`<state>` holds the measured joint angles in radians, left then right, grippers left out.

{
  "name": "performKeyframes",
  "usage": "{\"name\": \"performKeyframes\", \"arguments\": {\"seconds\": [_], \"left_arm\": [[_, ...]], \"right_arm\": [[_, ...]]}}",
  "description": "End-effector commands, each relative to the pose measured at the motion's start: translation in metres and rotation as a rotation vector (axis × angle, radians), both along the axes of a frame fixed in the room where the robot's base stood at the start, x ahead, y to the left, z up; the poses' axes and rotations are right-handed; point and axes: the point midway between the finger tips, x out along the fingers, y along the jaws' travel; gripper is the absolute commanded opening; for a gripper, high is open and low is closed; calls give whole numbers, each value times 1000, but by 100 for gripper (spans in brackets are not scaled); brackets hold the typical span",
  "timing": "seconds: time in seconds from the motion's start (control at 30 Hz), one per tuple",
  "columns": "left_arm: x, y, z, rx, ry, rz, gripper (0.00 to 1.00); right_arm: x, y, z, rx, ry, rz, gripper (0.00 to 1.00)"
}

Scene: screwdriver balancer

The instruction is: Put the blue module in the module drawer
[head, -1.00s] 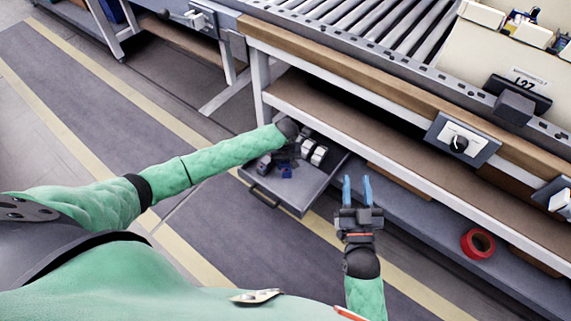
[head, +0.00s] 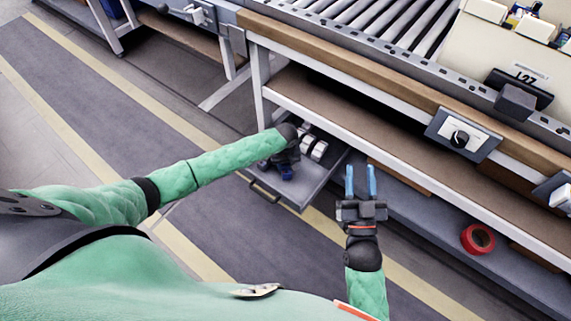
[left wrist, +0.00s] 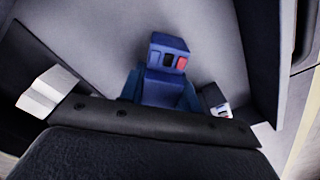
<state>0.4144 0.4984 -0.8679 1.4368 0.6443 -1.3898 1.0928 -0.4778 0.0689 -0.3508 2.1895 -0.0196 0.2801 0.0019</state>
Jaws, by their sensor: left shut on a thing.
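The blue module (left wrist: 168,58) is a small dark blue block with dark slots and a red patch, seen in the left wrist view. My left gripper (head: 284,172) is shut on it, with blue fingers on either side. Both are at the open grey module drawer (head: 309,187), over its inside; I cannot tell whether the module touches the drawer floor. In the head view my gripper largely hides the module. My right gripper (head: 361,182) is open and empty, to the right of the drawer, with its two blue fingers apart.
White modules (head: 313,148) sit at the drawer's back right; a white block (left wrist: 45,92) also shows in the left wrist view. The workbench shelf (head: 400,135) is above the drawer's back. A red tape roll (head: 478,240) lies on the lower shelf at right.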

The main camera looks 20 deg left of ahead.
Motion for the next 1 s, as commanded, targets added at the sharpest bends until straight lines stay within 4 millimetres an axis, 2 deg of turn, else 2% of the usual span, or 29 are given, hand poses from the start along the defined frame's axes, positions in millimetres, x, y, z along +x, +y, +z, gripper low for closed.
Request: {"name": "performKeyframes", "arguments": {"seconds": [0.2,0.23,0.33,0.37,0.67,0.87,1.0], "left_arm": [[0,0,0,0,0,0,0],[0,0,0,0,0,0,34],[0,0,0,0,0,0,54],[0,0,0,0,0,0,58],[0,0,0,0,0,1,58],[0,0,8,-1,0,1,58],[0,1,19,0,0,1,58]], "right_arm": [[0,0,0,0,0,0,36],[0,0,0,0,0,0,36],[0,0,0,0,0,0,36],[0,0,0,0,0,0,36],[0,0,0,-1,2,0,36],[1,0,-8,-7,34,2,36],[3,4,-47,-36,144,10,36]]}}
